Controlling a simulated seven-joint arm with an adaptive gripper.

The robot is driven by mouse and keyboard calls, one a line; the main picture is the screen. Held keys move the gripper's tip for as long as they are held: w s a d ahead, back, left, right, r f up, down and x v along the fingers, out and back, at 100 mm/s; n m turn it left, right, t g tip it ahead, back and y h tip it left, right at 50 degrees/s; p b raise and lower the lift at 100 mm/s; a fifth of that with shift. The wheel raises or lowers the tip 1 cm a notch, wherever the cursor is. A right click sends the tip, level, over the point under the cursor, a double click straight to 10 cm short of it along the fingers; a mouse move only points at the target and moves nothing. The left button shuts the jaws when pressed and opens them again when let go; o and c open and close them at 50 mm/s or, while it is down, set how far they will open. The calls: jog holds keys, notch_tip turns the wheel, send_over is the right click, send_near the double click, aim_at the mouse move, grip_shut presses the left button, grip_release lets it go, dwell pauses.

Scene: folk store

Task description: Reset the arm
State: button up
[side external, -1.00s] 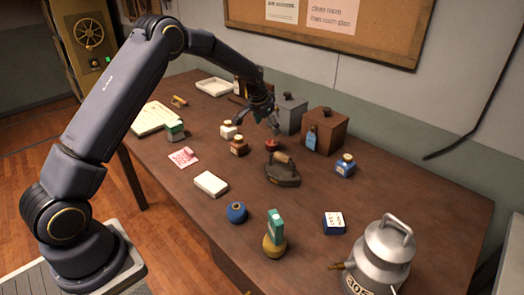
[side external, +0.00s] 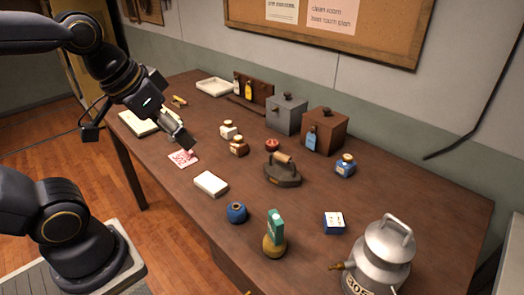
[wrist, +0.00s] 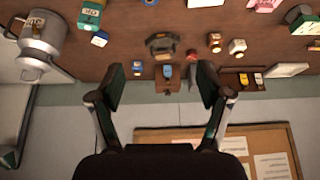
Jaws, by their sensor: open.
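My gripper (side external: 183,141) is raised over the left part of the brown table (side external: 300,225) in the side view. In the wrist view my gripper (wrist: 162,84) has its two fingers wide apart with nothing between them. The wrist view looks across the table upside down, toward the wall. Beyond the fingers it shows the black iron (wrist: 161,45) and the brown box with a blue tag (wrist: 167,73). In the side view my gripper covers the spot beside the notepad (side external: 137,122).
The table holds a grey box (side external: 286,117), a brown box (side external: 324,131), the iron (side external: 283,174), a white block (side external: 211,183), a blue ball-like item (side external: 236,212), a green-topped item (side external: 275,235) and a metal can (side external: 384,255). A corkboard (side external: 370,30) hangs behind.

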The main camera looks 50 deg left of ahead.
jog(key=shift+s+d+f, duration=0.1)
jog(key=shift+s+f, duration=0.15)
jog(key=shift+s, duration=0.3)
jog(key=shift+s+d+f, duration=0.1)
jog(key=shift+s+f, duration=0.1)
jog(key=shift+s, duration=0.3)
dwell(0.5)
